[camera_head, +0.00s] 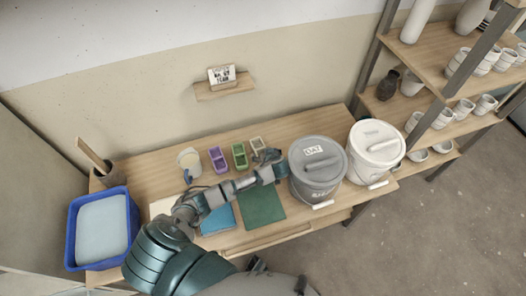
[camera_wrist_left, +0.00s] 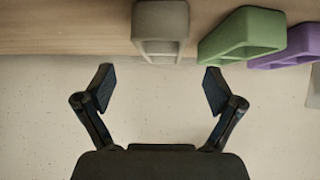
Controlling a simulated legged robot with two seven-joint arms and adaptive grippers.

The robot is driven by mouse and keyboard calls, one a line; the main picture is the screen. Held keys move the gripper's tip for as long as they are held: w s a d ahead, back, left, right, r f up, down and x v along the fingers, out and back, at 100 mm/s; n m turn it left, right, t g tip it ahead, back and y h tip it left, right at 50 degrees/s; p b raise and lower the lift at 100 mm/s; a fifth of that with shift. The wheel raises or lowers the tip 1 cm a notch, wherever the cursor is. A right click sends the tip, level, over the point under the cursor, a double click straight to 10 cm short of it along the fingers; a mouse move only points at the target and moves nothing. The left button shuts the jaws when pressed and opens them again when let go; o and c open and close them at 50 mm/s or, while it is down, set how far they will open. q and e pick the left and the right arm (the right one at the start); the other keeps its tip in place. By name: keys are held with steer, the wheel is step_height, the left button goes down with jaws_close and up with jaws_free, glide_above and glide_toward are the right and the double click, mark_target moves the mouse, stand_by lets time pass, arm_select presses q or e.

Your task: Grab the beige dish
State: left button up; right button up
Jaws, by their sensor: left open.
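The beige dish (camera_head: 258,143) stands on the wooden table at the right end of a row of small dishes, partly hidden by my left gripper (camera_head: 268,157). In the left wrist view, the beige dish (camera_wrist_left: 160,30) is at the top, roughly centred across the gap between the fingers. My left gripper (camera_wrist_left: 158,88) is open and empty, its fingertips apart from the dish in that picture. My right gripper is not in view.
A green dish (camera_head: 239,156) and a purple dish (camera_head: 218,160) stand left of the beige one. A grey lidded bucket (camera_head: 316,165) is close on the right, with a white bucket (camera_head: 375,150) beyond. A green cloth (camera_head: 262,206) lies in front.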

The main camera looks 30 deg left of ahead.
mark_target(260, 150)
arm_select(q)
steer(key=x, duration=0.2)
steer(key=b+x, duration=0.1)
steer(key=x, duration=0.2)
steer(key=a+x, duration=0.1)
steer(key=x, duration=0.2)
steer(key=shift+s+r, duration=0.1)
steer(key=shift+s, duration=0.2)
steer(key=shift+w, duration=0.15)
steer(key=shift+w+d, duration=0.15)
steer(key=shift+d, duration=0.6)
steer(key=shift+c, duration=0.3)
steer(key=shift+r, duration=0.1)
steer(key=c, duration=0.4)
steer(key=shift+a, duration=0.25)
steer(key=c, duration=0.8)
steer(key=shift+a, duration=0.2)
steer(key=c, duration=0.3)
steer(key=shift+s+a+f, duration=0.2)
steer(key=shift+a+f, duration=0.05)
steer(key=shift+d+r, duration=0.1)
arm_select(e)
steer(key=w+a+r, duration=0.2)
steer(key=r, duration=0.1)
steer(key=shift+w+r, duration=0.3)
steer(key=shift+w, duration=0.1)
